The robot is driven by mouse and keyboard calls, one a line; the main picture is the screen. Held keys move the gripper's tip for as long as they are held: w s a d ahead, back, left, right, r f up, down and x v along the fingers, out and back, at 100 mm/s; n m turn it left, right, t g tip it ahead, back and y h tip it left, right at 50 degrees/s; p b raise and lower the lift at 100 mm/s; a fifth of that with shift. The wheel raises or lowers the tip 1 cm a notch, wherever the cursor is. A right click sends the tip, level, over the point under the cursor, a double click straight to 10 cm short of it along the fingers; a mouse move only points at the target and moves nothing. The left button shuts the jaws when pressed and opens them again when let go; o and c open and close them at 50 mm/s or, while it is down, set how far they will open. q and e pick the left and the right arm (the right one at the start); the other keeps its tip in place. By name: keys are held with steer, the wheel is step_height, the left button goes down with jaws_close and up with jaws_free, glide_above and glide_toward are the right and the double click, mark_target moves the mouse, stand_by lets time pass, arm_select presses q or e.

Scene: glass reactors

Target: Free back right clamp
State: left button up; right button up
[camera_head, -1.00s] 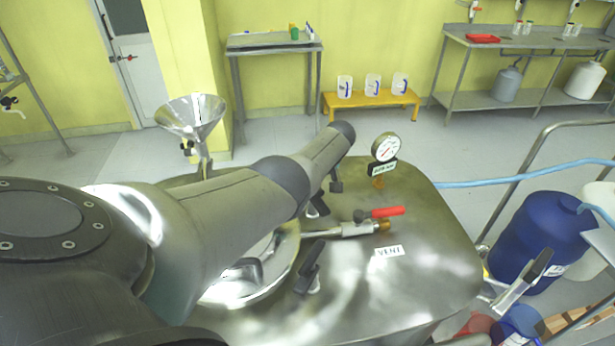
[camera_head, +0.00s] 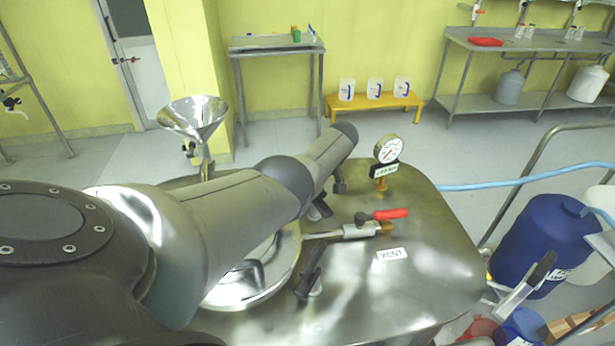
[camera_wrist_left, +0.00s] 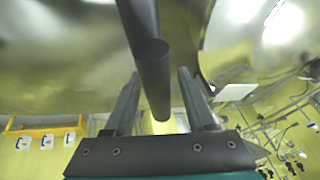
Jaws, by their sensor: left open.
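The back right clamp (camera_head: 318,208) is a dark handled clamp at the right rim of the round hatch, partly hidden under my left arm in the head view. The front right clamp (camera_head: 309,284) stands nearer, with its dark handle tilted up. In the left wrist view, my left gripper (camera_wrist_left: 159,76) is open, with one finger on each side of a dark round bar (camera_wrist_left: 152,65), apparently a clamp handle. I see no clear contact between fingers and bar. The head view does not clearly show the left fingers. My right gripper is not in view.
A red-handled vent valve (camera_head: 360,228) and a pressure gauge (camera_head: 388,149) stand on the metal lid (camera_head: 430,270) right of the hatch. A steel funnel (camera_head: 195,117) rises behind my arm. A blue drum (camera_head: 540,240) stands at the right.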

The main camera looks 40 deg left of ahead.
arm_select(q)
steer(key=shift+d+r+p, duration=0.2)
steer(key=shift+r+p, duration=0.25)
steer(key=shift+r, duration=0.15)
steer(key=p+v, duration=0.4)
steer(key=v, duration=0.3)
steer(key=shift+r, duration=0.1)
steer(key=p+v, duration=0.1)
steer(key=v, duration=0.6)
steer(key=shift+d, duration=0.1)
